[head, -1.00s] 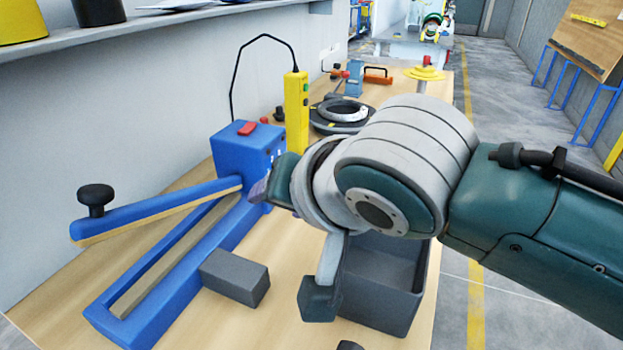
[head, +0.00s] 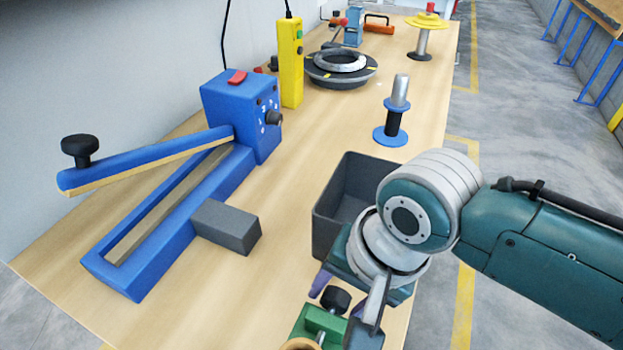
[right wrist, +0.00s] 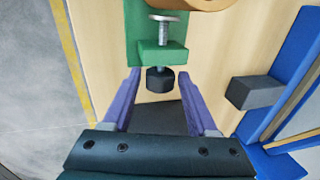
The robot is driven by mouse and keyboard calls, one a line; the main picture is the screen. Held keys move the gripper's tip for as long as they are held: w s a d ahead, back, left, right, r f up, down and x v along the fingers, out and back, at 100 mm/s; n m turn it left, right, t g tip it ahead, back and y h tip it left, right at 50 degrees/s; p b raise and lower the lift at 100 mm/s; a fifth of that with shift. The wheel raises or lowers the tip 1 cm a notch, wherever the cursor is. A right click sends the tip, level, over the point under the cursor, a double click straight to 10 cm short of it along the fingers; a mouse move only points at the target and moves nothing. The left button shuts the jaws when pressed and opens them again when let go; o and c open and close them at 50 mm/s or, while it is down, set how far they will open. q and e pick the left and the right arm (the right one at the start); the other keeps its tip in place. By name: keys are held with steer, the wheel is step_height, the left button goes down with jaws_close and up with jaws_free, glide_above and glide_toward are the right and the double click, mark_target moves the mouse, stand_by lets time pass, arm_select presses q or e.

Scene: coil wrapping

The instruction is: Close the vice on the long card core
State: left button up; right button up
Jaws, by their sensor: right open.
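The green vice (head: 325,320) is at the bottom of the head view, with its black screw knob (head: 335,298). In the right wrist view the vice (right wrist: 143,30) shows its metal screw and pad, with the black knob (right wrist: 160,80) nearest me. The tan card core (head: 301,345) is cut off by the head view's bottom edge; its edge also shows at the top of the right wrist view (right wrist: 195,4). My right gripper (head: 347,297) is open, its purple fingers on either side of the knob in the right wrist view (right wrist: 158,84). Contact cannot be told. My left gripper is not in view.
A dark grey bin (head: 335,205) stands just behind my right gripper. A blue sealer (head: 185,215) with a raised arm and a grey block (head: 226,227) are to the left. A blue-based spool (head: 391,135) stands farther back. The bench between sealer and bin is clear.

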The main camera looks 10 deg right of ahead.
steer(key=shift+w+a+f, duration=0.1)
steer(key=shift+f, duration=0.2)
jaws_close()
